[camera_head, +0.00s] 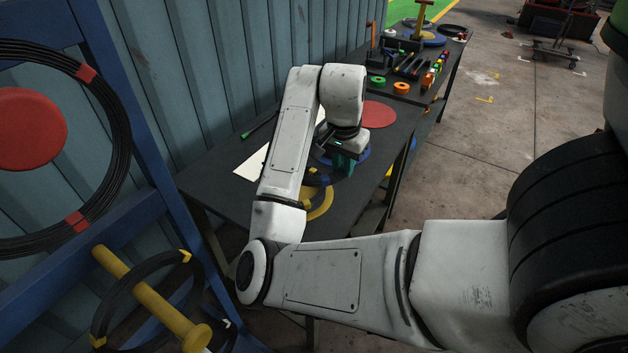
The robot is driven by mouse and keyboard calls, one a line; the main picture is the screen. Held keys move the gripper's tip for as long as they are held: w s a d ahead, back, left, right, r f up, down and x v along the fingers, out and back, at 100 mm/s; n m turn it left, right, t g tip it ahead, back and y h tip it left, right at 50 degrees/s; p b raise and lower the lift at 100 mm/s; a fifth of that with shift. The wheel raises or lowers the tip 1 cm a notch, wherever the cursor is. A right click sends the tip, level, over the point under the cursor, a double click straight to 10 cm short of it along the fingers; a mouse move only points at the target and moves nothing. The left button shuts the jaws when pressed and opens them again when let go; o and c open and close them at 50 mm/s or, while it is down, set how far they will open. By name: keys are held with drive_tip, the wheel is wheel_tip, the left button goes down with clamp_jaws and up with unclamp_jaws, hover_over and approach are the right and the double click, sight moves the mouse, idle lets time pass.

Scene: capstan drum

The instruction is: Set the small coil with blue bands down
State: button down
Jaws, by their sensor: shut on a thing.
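My gripper (345,165) points down over the dark table and is shut on the small coil with blue bands (318,181). I cannot tell whether the coil touches the surface. A blue disc (361,154) shows just behind the gripper.
A red disc (379,115) lies farther back on the table (225,165). A white sheet (252,164) lies at left. Tools and orange and green rings (401,88) occupy the far bench. A blue rack with a large red-banded coil (80,222) and a yellow peg (150,297) stands at left.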

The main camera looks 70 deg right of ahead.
hover_over(319, 192)
drive_tip(key=f, duration=0.7)
drive_tip(key=shift+a, duration=0.3)
wheel_tip(319, 192, down, 3)
drive_tip(key=shift+w+r+p, duration=0.1)
drive_tip(key=shift+r+p, duration=0.05)
drive_tip(key=shift+p, duration=0.7)
drive_tip(key=shift+f, duration=0.25)
drive_tip(key=shift+f, duration=0.65)
drive_tip(key=c, duration=1.1)
unclamp_jaws()
drive_tip(key=shift+o, duration=0.2)
wheel_tip(319, 192, up, 13)
drive_tip(key=a+b, duration=0.1)
drive_tip(key=b, duration=0.1)
drive_tip(key=shift+w+a, duration=0.15)
drive_tip(key=shift+a, duration=0.2)
